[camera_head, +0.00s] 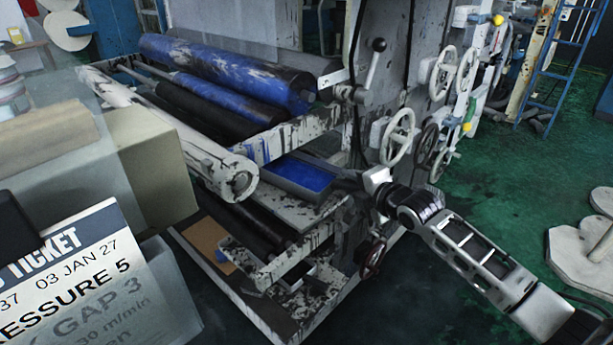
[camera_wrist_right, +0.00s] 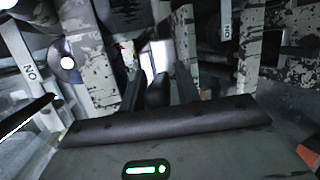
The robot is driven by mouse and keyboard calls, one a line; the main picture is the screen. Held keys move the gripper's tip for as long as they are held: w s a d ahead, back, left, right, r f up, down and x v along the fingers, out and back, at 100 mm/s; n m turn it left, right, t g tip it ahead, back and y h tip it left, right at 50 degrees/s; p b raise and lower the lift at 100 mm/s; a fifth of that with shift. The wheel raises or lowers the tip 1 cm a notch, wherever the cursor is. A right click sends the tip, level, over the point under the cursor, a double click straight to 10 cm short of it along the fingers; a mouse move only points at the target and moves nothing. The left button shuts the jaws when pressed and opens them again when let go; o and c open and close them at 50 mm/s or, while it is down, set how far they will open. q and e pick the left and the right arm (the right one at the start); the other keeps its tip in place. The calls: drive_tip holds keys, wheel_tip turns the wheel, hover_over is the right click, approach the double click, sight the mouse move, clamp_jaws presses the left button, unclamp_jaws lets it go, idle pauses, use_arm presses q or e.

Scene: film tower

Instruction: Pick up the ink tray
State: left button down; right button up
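The ink tray (camera_head: 303,176) is a shallow grey tray with a blue inside. It sits on a speckled shelf below the blue rollers, at the right side of the press. My right gripper (camera_head: 350,180) reaches in from the right, at the tray's right end. In the right wrist view, the two dark fingers (camera_wrist_right: 158,88) stand apart, with a dark piece between them. Whether they touch it cannot be told.
Blue ink rollers (camera_head: 225,75) and a pale roller (camera_head: 170,135) lie above and left of the tray. A job ticket (camera_head: 75,275) stands at front left.

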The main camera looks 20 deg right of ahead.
clamp_jaws()
drive_tip(key=shift+r, duration=0.1)
idle(1.1)
